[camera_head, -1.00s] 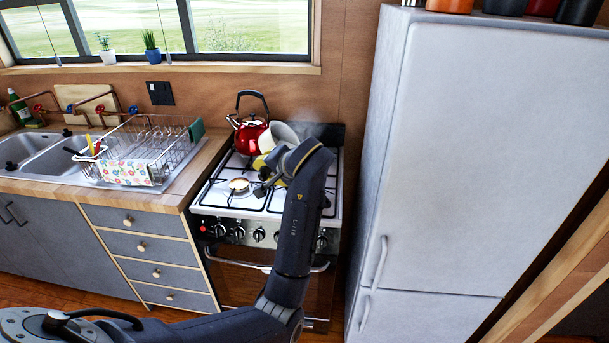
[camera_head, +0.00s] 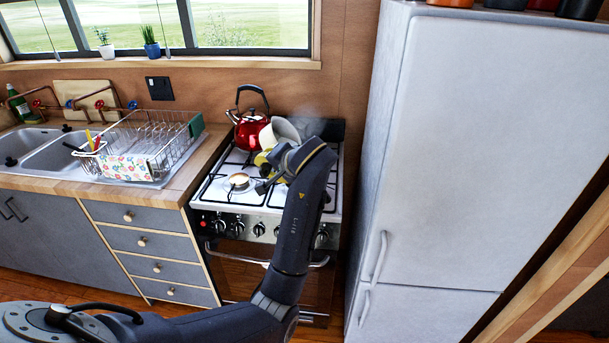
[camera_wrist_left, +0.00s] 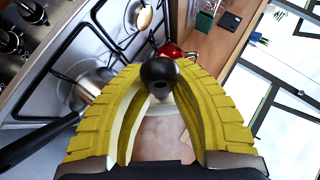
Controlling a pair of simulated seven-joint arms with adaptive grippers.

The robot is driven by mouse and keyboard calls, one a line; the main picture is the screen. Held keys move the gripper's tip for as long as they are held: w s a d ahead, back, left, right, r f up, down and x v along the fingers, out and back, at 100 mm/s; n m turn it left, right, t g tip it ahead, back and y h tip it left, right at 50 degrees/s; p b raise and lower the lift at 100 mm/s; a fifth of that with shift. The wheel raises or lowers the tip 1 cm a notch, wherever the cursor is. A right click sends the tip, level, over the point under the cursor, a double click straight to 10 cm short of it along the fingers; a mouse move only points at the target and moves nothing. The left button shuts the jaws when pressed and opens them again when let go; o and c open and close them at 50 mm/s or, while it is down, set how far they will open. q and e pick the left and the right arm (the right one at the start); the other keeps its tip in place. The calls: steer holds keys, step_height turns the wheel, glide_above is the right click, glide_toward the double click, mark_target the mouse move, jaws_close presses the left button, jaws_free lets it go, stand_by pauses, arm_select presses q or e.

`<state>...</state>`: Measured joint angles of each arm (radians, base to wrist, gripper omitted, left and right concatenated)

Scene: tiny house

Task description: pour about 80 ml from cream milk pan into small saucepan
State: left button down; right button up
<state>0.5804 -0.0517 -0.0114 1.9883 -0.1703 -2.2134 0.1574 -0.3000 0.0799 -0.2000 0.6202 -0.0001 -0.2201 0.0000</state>
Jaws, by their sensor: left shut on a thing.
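The cream milk pan (camera_head: 283,129) is held tilted over the back right of the stove, partly hidden by my left arm. My left gripper (camera_head: 265,161) has yellow fingers and is at the pan's near side. In the left wrist view the fingers are shut around a handle with a round black end (camera_wrist_left: 159,72). A pale part of the pan shows between them. The small saucepan (camera_wrist_left: 90,82), steel with a long black handle, stands on the stove in that view. In the head view my arm hides most of it. Any liquid or stream cannot be made out. My right gripper is not in view.
A red kettle (camera_head: 249,131) stands just left of the pan at the back of the stove (camera_head: 221,190). A wire dish rack (camera_head: 150,150) is on the counter to the left. A tall fridge (camera_head: 450,150) stands close on the right.

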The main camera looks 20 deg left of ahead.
arm_select(q)
steer(key=shift+f, duration=0.15)
stand_by(0.7)
steer(key=shift+a+r+h, duration=0.3)
steer(key=shift+r, duration=0.25)
steer(key=s+a+f+n+h+b, duration=0.1)
steer(key=a+f+n+h+b, duration=0.1)
steer(key=a+h, duration=0.3)
steer(key=shift+s+a+f+b, duration=0.15)
steer(key=shift+a+f+b, duration=0.05)
steer(key=shift+a+b, duration=0.75)
steer(key=shift+a+f, duration=0.1)
steer(key=shift+a, duration=0.1)
